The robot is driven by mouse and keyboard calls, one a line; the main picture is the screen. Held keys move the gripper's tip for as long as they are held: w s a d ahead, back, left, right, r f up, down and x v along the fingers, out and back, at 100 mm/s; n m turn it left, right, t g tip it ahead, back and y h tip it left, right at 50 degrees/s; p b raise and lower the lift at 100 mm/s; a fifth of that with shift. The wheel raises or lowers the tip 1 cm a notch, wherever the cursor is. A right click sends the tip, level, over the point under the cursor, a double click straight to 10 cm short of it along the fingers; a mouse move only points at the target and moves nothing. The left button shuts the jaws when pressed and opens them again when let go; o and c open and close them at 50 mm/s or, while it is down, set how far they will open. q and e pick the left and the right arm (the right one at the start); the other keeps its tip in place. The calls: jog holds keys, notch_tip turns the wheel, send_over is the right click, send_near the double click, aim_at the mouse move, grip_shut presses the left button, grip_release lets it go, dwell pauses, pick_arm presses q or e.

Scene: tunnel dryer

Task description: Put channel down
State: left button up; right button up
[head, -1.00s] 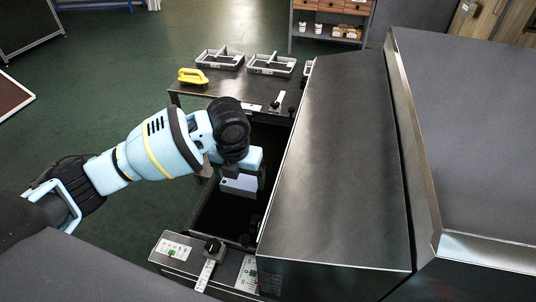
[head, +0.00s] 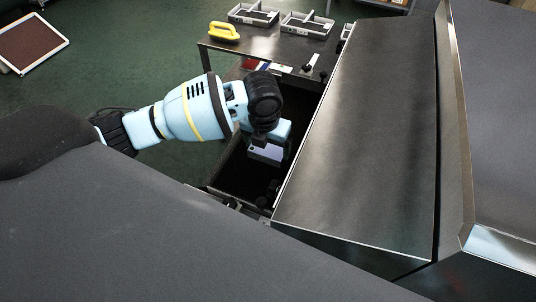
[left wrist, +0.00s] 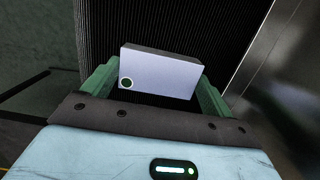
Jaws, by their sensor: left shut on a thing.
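The channel (head: 266,153) is a pale lavender-grey block. In the left wrist view the channel (left wrist: 160,73) shows a flat end face with a dark round hole at its lower left. My left gripper (head: 270,143) is shut on it, with a green finger on either side. The gripper points down over the dark opening of the dryer (head: 236,172), left of the metal hood. Whether the channel touches the surface below cannot be told. My right gripper is not in view.
The long metal hood (head: 365,130) stands close on the right of my left gripper. Behind is a dark table (head: 262,47) with a yellow handled tool (head: 223,31) and two grey trays (head: 306,25). A dark ribbed surface (left wrist: 200,25) lies beneath the channel.

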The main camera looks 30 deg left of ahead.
aim_at(266, 150)
pick_arm(q)
jog(key=shift+f, duration=2.45)
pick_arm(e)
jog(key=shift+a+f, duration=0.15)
pick_arm(q)
jog(key=shift+f, duration=0.2)
jog(key=o, duration=0.9)
jog(key=shift+r, duration=0.6)
jog(key=r, duration=0.6)
jog(key=s+r, duration=0.1)
jog(key=r, duration=0.3)
jog(key=shift+s+p, duration=0.1)
jog(key=shift+p, duration=0.3)
jog(key=shift+s+r, duration=0.1)
jog(key=shift+r, duration=0.5)
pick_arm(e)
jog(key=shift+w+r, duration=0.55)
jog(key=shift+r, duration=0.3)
